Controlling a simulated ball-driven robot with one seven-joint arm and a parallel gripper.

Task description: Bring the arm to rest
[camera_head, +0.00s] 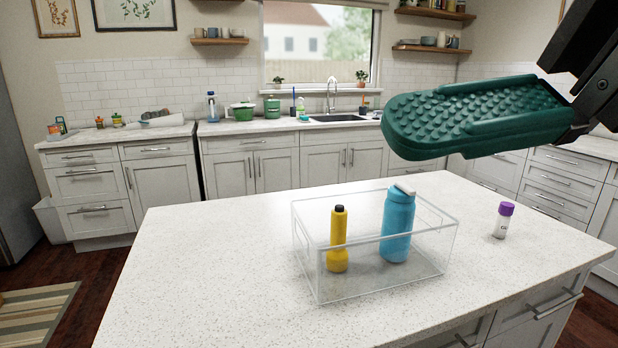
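My gripper (425,124) is at the upper right, high above the island's back right part. One large green part with a bumpy face shows at the end of my black arm, and it looks like a finger. No second finger can be made out, so I cannot tell whether it is open or shut. No separate object shows in it. Much of the arm is outside the picture.
A clear bin (375,292) on the white island (200,285) holds a yellow bottle (338,240) and a blue bottle (397,228), both upright. A small purple-capped bottle (503,221) stands to its right. The island's left side is clear.

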